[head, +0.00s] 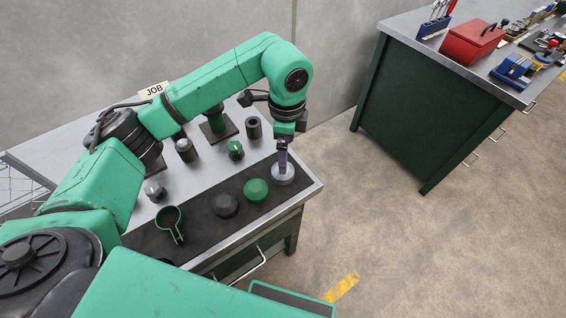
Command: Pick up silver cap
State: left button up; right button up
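The silver cap (275,179) is a light grey round piece at the right end of the dark mat in the head view. My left gripper (282,167) points straight down over it, with its fingertips at the cap's top. The fingers look like one narrow dark shape from here, so I cannot tell whether they are open or shut, or whether they grip the cap. The cap appears to be still on the mat. My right gripper is out of view.
A green cap (256,190), a dark cap (226,205) and a green ring with a handle (169,217) lie on the dark mat (197,229). Several small cylinders and a JOB sign (153,90) stand behind. A second workbench (405,120) is at right.

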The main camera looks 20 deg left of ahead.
pick_arm(q)
jog(key=f+p, duration=0.1)
jog(key=f, duration=0.1)
jog(key=f+p, duration=0.1)
jog(key=f, duration=0.2)
jog(key=a+f+p, duration=0.1)
jog(key=f, duration=0.2)
jog(key=shift+w+f, duration=0.1)
jog(key=shift+d+f, duration=0.1)
jog(key=c, duration=1.2)
jog(key=shift+c, duration=0.2)
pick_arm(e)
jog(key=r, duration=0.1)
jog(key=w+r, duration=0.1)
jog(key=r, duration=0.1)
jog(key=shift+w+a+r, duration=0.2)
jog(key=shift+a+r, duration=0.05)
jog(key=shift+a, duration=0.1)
